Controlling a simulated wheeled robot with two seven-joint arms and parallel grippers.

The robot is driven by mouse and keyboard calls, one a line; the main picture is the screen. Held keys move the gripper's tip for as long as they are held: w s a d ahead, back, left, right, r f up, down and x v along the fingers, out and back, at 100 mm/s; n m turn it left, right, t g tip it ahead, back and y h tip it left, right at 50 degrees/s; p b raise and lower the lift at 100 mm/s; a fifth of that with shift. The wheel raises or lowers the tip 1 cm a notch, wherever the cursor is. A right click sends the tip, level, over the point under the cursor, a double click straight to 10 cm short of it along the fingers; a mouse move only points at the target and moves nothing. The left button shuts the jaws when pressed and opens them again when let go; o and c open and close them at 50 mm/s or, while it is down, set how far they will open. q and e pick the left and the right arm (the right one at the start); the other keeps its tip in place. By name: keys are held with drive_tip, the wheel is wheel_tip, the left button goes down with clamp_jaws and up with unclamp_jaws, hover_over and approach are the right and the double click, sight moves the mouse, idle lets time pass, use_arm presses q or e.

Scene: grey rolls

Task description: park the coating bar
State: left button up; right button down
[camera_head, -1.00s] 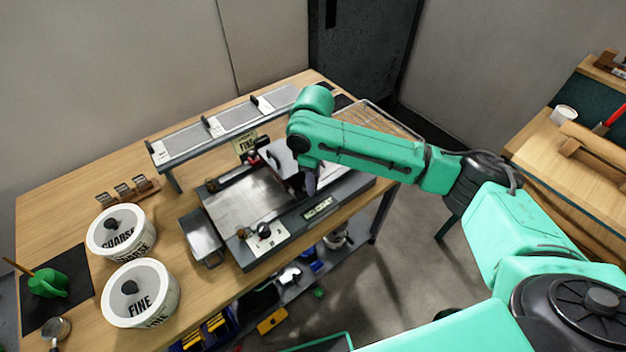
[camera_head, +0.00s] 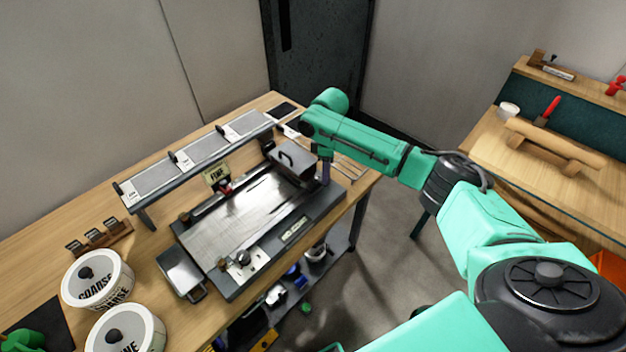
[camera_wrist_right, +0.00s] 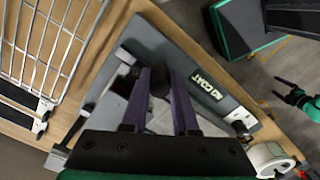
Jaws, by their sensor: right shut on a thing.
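The coating machine (camera_head: 240,218) lies on the wooden bench, with a grey metal bed and a dark frame. A dark block with a handle (camera_head: 293,162) sits at the bed's far right end. My right gripper (camera_wrist_right: 160,85) is shut on a dark knob-like piece between its purple fingers, over the machine. I cannot tell whether this piece is the end of the coating bar. In the head view, the right gripper (camera_head: 325,172) is beside the block, at the machine's right end, partly hidden by my arm.
A raised shelf with several grey panels (camera_head: 200,153) stands behind the machine. A FINE card (camera_head: 216,175) stands between them. COARSE (camera_head: 98,280) and FINE (camera_head: 126,335) tubs are at the left. A small metal tray (camera_head: 181,272) is beside the machine. A wire rack (camera_wrist_right: 50,45) lies near the gripper.

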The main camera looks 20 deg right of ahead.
drive_tip(key=shift+w+d+r, duration=0.25)
drive_tip(key=shift+d, duration=0.05)
drive_tip(key=c, duration=0.8)
unclamp_jaws()
drive_tip(key=shift+o, duration=0.6)
drive_tip(key=shift+d+f, duration=0.15)
drive_tip(key=shift+r, duration=0.25)
wheel_tip(320, 180, up, 14)
drive_tip(key=b, duration=0.2)
drive_tip(key=shift+b, duration=0.3)
